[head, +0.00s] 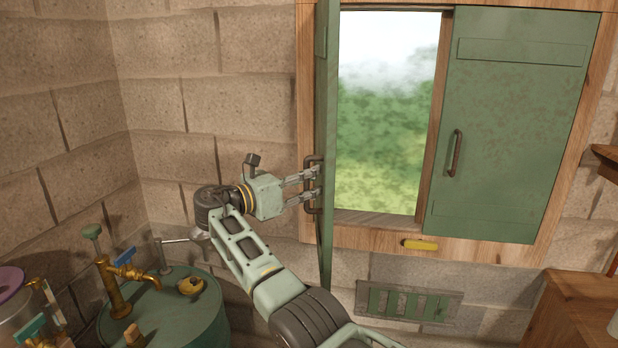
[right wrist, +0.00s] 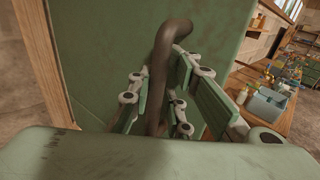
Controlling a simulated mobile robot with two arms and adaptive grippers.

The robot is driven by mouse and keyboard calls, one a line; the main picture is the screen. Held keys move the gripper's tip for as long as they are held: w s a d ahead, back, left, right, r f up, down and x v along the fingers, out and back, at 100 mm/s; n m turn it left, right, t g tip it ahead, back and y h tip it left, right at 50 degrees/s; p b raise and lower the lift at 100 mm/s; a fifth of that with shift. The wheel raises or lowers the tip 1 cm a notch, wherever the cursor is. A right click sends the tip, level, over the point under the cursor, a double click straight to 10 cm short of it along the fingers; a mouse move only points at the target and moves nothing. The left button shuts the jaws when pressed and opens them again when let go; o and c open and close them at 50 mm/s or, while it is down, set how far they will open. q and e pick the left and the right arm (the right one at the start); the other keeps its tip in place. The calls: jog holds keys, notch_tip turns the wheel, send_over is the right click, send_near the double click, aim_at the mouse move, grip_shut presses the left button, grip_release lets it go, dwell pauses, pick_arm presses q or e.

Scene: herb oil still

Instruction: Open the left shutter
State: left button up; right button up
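The left shutter (head: 327,120) is a green panel swung out from the window, seen nearly edge-on in the head view. It fills the background of the right wrist view (right wrist: 110,40). Its dark curved handle (head: 307,165) is on the face towards my right gripper (head: 318,184). In the right wrist view the handle (right wrist: 160,75) passes between the gripper's fingers. The fingers stand apart around it, with a gap visible on its right side; contact on the other side is hard to judge. My left gripper is not in view.
The right shutter (head: 508,120) covers the right part of the window. A yellow-handled latch (head: 420,245) is on the lower wooden frame, above a green vent (head: 408,301). A green drum (head: 172,312) with brass taps stands lower left. A wooden shelf unit (head: 575,315) stands lower right.

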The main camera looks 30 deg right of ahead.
jog(key=shift+o, duration=1.4)
jog(key=shift+s+a+r, duration=0.1)
jog(key=shift+a+r, duration=0.05)
jog(key=shift+r, duration=0.2)
jog(key=s+a, duration=0.1)
jog(key=a, duration=1)
jog(key=shift+s+a, duration=0.15)
jog(key=shift+a, duration=0.2)
